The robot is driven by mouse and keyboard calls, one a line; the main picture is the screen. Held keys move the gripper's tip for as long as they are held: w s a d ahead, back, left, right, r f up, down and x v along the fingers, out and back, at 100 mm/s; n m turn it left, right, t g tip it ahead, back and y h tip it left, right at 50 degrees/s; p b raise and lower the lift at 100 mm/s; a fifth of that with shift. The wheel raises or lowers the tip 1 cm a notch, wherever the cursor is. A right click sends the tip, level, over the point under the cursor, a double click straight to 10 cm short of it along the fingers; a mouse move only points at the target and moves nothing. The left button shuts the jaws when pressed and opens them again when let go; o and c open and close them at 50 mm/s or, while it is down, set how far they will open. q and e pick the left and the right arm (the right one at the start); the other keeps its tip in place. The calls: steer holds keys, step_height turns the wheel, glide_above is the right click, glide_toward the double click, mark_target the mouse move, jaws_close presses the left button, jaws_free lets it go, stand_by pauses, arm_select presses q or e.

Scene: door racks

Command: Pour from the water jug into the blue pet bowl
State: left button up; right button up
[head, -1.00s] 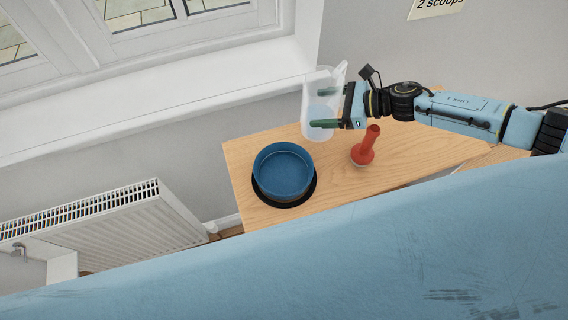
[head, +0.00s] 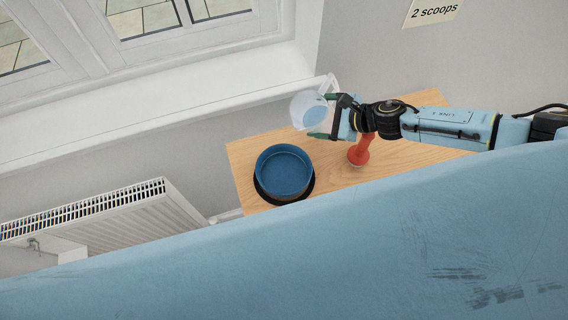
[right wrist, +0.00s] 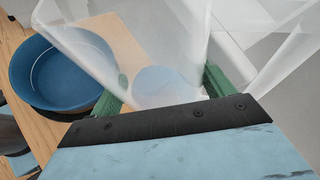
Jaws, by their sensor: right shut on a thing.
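The clear water jug (head: 309,110) is held in my right gripper (head: 322,116), above the wooden top and to the upper right of the bowl in the head view. The jug is tilted and bluish water shows inside it. In the right wrist view the jug (right wrist: 165,40) sits between my two green fingers (right wrist: 160,92). The blue pet bowl (head: 284,172) stands on a black base on the wooden top; it also shows in the right wrist view (right wrist: 62,75), to the left of the jug. No stream of water is visible. My left gripper is not in view.
A red-orange object (head: 360,150) with a narrow neck stands on the wooden top (head: 335,178), under my right arm. A white radiator (head: 95,215) is at the lower left. A window sill (head: 150,115) runs behind. A "2 scoops" note (head: 433,11) hangs on the wall.

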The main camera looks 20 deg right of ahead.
mark_target(321, 131)
steer(key=shift+s+a+n+t, duration=0.1)
steer(key=shift+a+n+t, duration=0.2)
steer(key=shift+f+h, duration=0.3)
steer(key=shift+h, duration=0.1)
steer(key=shift+f+n+t+h+b, duration=0.3)
steer(key=shift+f+n+b, duration=0.2)
steer(key=shift+f+b, duration=0.5)
steer(key=shift+d+n+t+h+b, duration=0.1)
steer(key=shift+n+t+h+b, duration=0.2)
steer(key=shift+n+h+b, duration=0.35)
steer(key=shift+f+n+t, duration=0.35)
steer(key=shift+t, duration=0.05)
steer(key=shift+n+t+h+p, duration=0.4)
steer(key=shift+n+h, duration=0.05)
steer(key=shift+n, duration=0.05)
stand_by(1.4)
steer(key=shift+s+a+r+n+h+p, duration=0.3)
steer(key=shift+s+a+r+p, duration=0.3)
steer(key=shift+p, duration=0.45)
stand_by(2.3)
